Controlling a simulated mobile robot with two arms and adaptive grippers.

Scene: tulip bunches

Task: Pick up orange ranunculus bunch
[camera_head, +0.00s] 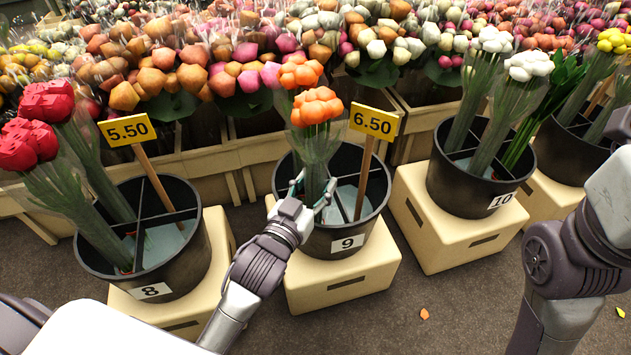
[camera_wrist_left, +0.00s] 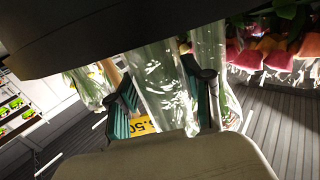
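Two orange ranunculus bunches stand in the black bucket marked 9 (camera_head: 347,243). The front orange bunch (camera_head: 316,107) has clear-wrapped stems; the rear orange bunch (camera_head: 300,73) stands just behind it. My left gripper (camera_head: 312,196) is inside the bucket's rim with its fingers around the front bunch's stems. In the left wrist view the fingers (camera_wrist_left: 166,100) are spread, one on each side of the wrapped stems (camera_wrist_left: 160,85). The sleeve lies close to the right finger; firm contact is not clear. My right gripper is outside the head view.
A yellow 6.50 sign (camera_head: 373,120) stands on a wooden stake right of the stems. Crates of flowers (camera_head: 235,160) line the back.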

